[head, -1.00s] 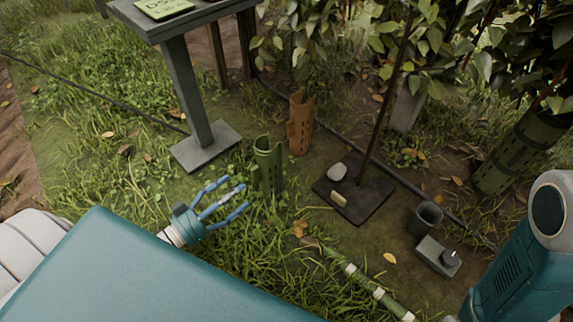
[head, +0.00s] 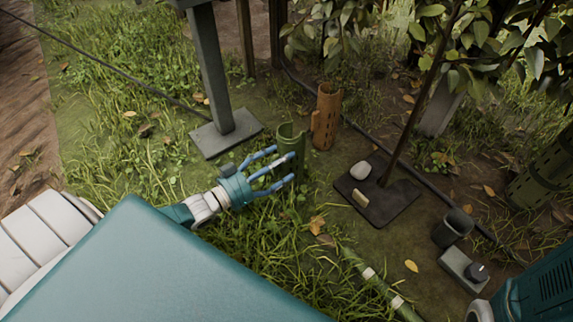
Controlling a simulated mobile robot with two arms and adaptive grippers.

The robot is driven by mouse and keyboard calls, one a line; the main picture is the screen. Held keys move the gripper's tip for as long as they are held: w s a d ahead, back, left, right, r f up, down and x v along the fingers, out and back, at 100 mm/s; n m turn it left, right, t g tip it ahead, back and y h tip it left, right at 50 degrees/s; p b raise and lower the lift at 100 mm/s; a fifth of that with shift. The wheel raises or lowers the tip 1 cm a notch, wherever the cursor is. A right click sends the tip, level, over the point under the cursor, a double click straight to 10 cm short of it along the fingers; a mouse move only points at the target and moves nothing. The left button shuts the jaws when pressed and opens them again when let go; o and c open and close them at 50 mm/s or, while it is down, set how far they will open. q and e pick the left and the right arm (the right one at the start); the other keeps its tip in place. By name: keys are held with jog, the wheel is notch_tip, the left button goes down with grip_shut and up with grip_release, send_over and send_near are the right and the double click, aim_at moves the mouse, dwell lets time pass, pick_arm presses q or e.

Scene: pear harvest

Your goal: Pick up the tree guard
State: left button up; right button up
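A green, open-topped tree guard (head: 292,136) stands upright in the grass near the centre of the head view. A rust-orange slotted guard (head: 326,117) stands just behind it to the right. My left gripper (head: 282,166) reaches in from the left, its blue fingers spread open. The fingers overlap the green guard's lower part in the picture and hide some of it; I cannot tell whether they touch it. Nothing shows held in them. My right gripper is not in view; only part of my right arm shows at the lower right.
A grey post on a square foot (head: 226,134) stands behind left. A dark plate (head: 390,205) with a pole, a pale stone (head: 360,172) and a small tan block lies right. A dark cup (head: 453,227) and grey box (head: 462,268) are farther right. Another green guard (head: 540,180) stands at the right edge.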

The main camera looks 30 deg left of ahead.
pick_arm(q)
jog(key=shift+c, duration=0.6)
jog(key=c, duration=0.9)
jog(key=shift+r, duration=0.1)
jog(key=shift+r, duration=0.1)
